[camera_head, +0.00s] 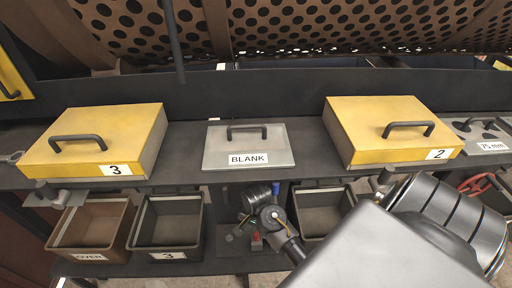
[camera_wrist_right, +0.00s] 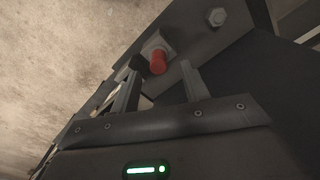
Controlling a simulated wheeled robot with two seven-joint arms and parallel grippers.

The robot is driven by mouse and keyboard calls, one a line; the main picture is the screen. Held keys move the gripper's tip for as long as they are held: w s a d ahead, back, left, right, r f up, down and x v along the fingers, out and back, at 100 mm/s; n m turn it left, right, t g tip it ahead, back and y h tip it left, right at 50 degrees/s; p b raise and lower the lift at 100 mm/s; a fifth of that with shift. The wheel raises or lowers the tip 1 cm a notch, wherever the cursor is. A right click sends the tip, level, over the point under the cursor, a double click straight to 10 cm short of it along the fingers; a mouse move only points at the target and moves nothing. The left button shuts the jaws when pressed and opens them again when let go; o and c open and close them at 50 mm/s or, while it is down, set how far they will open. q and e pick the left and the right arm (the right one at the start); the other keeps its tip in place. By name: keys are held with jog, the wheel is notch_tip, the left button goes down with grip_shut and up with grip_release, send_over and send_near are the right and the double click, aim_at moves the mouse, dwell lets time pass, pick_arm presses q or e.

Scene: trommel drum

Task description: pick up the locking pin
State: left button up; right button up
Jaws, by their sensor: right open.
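The locking pin (camera_wrist_right: 158,62) shows in the right wrist view as a short red cylinder standing out from a grey fitting on a dark beam. My right gripper (camera_wrist_right: 161,68) is open, with one finger on each side of the pin in the picture; I cannot tell whether the fingertips reach around it. No contact is visible. In the head view my right gripper (camera_head: 244,232) is small and partly hidden by my own arm, low below the BLANK plate. A small red spot (camera_head: 257,243) beside it may be the pin. My left gripper is not in view.
A dark shelf (camera_head: 190,150) carries yellow box 3 (camera_head: 95,137), the grey BLANK plate (camera_head: 248,148) and yellow box 2 (camera_head: 385,130). A hex bolt (camera_wrist_right: 217,17) sits on the beam near the pin.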

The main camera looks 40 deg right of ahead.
aim_at(257, 234)
notch_tip(257, 234, down, 4)
jog(key=shift+s+r+p, duration=0.1)
jog(key=shift+r+p, duration=0.05)
jog(key=shift+p, duration=0.45)
jog(key=shift+f, duration=0.45)
grip_shut()
notch_tip(257, 234, up, 7)
jog(key=shift+f+b, duration=0.1)
jog(key=shift+b, duration=0.75)
jog(key=s+a+b, duration=0.4)
jog(key=s+a, duration=0.7)
jog(key=s, duration=0.3)
jog(key=shift+s, duration=0.15)
